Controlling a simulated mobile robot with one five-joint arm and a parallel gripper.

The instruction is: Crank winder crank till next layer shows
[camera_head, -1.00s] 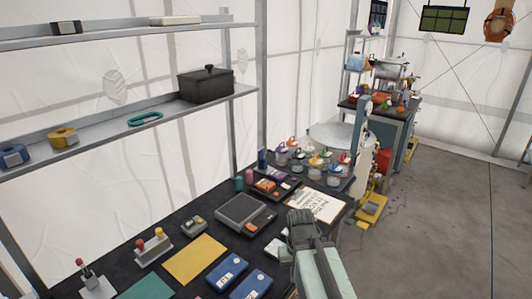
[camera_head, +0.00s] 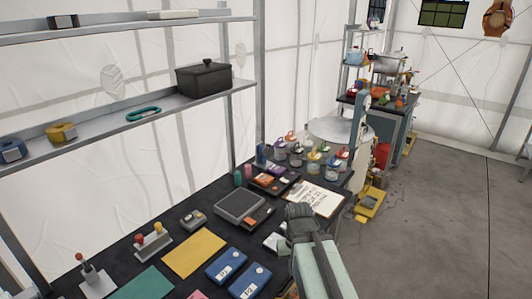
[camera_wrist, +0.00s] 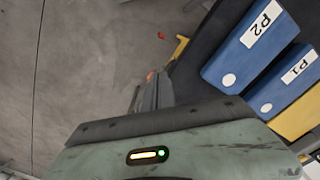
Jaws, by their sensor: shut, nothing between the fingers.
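I cannot make out a winder crank for certain in either view. A machine with a pale round disc (camera_head: 335,130) and a yellow base (camera_head: 370,204) stands beyond the bench's far right end; I cannot tell whether it is the winder. My gripper (camera_head: 298,211) is over the right edge of the bench, near the clipboard, and touches nothing I can see. It is shut and empty. In the wrist view its dark fingers (camera_wrist: 152,88) point away over the grey floor, beside the bench edge.
Shelves (camera_head: 130,116) hang at left. The floor (camera_head: 430,235) at right is open.

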